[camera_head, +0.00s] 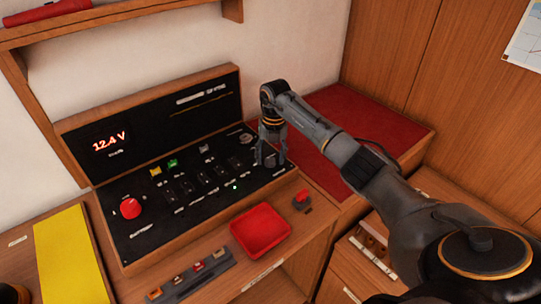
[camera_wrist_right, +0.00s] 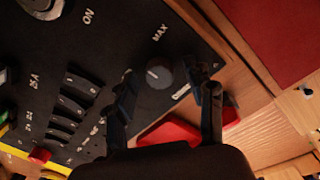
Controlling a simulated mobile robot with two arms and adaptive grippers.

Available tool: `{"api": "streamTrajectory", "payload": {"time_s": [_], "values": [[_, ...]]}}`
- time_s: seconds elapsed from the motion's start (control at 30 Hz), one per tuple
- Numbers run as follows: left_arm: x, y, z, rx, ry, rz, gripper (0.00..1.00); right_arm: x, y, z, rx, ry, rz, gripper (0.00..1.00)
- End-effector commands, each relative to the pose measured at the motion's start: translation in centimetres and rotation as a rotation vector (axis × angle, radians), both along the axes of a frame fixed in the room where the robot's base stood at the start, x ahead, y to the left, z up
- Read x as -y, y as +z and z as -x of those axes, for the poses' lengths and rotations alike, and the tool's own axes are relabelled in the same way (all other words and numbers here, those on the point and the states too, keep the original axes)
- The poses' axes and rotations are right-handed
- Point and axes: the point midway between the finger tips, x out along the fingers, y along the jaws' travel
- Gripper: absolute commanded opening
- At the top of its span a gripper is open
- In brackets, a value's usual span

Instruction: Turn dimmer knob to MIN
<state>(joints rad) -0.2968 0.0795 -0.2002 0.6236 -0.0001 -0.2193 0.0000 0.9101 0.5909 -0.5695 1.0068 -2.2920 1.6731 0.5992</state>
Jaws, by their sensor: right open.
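The dimmer knob (camera_wrist_right: 158,74) is a dark round knob on the black panel (camera_wrist_right: 110,40), with the word MAX printed near it. It carries a small pale mark, but I cannot tell its exact setting. My right gripper (camera_wrist_right: 168,84) is open, with one finger on each side of the knob and gaps showing between. In the head view my right gripper (camera_head: 268,156) points down over the right end of the panel and hides the knob. The MIN label is not readable.
The panel (camera_head: 150,238) also has a red rotary switch (camera_head: 131,208), a row of switches and a raised back with a 12.4 V display (camera_head: 109,141). A red tray (camera_head: 243,235) and a small red-topped item (camera_head: 302,197) are in front. A red cushion (camera_head: 365,118) lies right.

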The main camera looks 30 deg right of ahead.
Motion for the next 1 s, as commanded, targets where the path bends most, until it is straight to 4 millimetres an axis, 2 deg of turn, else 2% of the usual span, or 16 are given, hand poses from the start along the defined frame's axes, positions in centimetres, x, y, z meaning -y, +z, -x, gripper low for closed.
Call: {"api": "streamTrajectory", "payload": {"time_s": [0.07,0.3,0.33,0.67,1.0], "values": [[0.0,0.0,0.4,-0.007,0.000,-0.001,0.40,0.0,0.0,0.0,0.000,0.000,0.000,0.54],[0.0,-0.1,0.7,-0.012,-0.001,-0.001,0.40,0.0,0.0,0.0,0.000,0.000,0.000,0.05],[0.0,-0.1,0.7,-0.012,-0.001,-0.001,0.40,0.0,0.0,0.0,0.000,0.000,0.000,0.00],[0.0,-0.5,0.7,-0.011,0.000,-0.001,0.40,0.0,-0.1,0.0,-0.001,0.036,0.001,0.00],[0.0,-2.3,0.5,-0.008,0.000,-0.001,0.40,0.1,-0.2,-0.1,0.000,0.253,0.002,0.00]]}}
